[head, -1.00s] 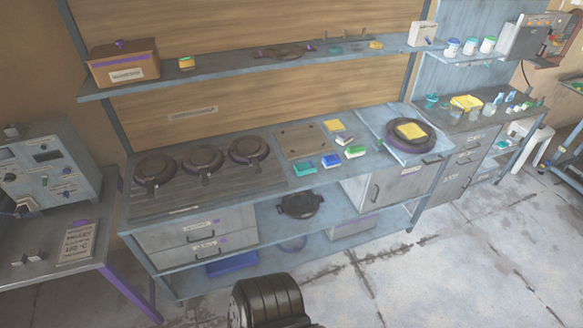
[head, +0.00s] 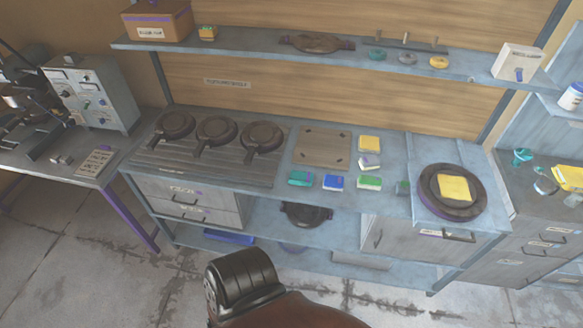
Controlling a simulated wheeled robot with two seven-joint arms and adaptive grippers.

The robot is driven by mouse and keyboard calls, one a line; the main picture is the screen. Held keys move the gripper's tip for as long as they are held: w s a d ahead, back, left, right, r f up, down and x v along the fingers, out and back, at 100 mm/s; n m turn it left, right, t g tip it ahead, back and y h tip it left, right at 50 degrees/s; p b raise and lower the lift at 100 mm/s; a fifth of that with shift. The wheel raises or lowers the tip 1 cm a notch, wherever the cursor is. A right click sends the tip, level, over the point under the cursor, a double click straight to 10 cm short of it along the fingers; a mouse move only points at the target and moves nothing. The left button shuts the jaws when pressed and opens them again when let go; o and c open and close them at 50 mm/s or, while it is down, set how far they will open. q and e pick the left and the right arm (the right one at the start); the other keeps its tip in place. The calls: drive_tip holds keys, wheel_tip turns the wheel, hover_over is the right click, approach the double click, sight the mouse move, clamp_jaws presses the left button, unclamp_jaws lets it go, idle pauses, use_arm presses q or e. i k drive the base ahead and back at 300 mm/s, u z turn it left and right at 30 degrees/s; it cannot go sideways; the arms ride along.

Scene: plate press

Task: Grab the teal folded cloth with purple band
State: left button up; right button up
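The teal folded cloth (head: 300,179) lies on the metal counter, in front of the square brown board and right of the burners. It is small here, and its purple band is hard to make out. A blue folded cloth (head: 333,182) lies just right of it, with a green one (head: 369,183) further right. Neither gripper is clearly in view, and nothing touches the teal cloth.
Three dark pans (head: 217,131) sit on the burners left of the cloth. A round dark plate with a yellow cloth (head: 454,188) stands at the counter's right end. A shelf (head: 240,46) runs above. Dark equipment (head: 20,95) stands on the left table.

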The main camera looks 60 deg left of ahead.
sight(304, 179)
drive_tip(key=u, duration=0.75)
drive_tip(key=i, duration=1.05)
drive_tip(key=u, duration=1.6)
drive_tip(key=i, duration=0.4)
drive_tip(key=z, duration=0.6)
drive_tip(key=k, duration=0.65)
drive_tip(key=u, duration=0.65)
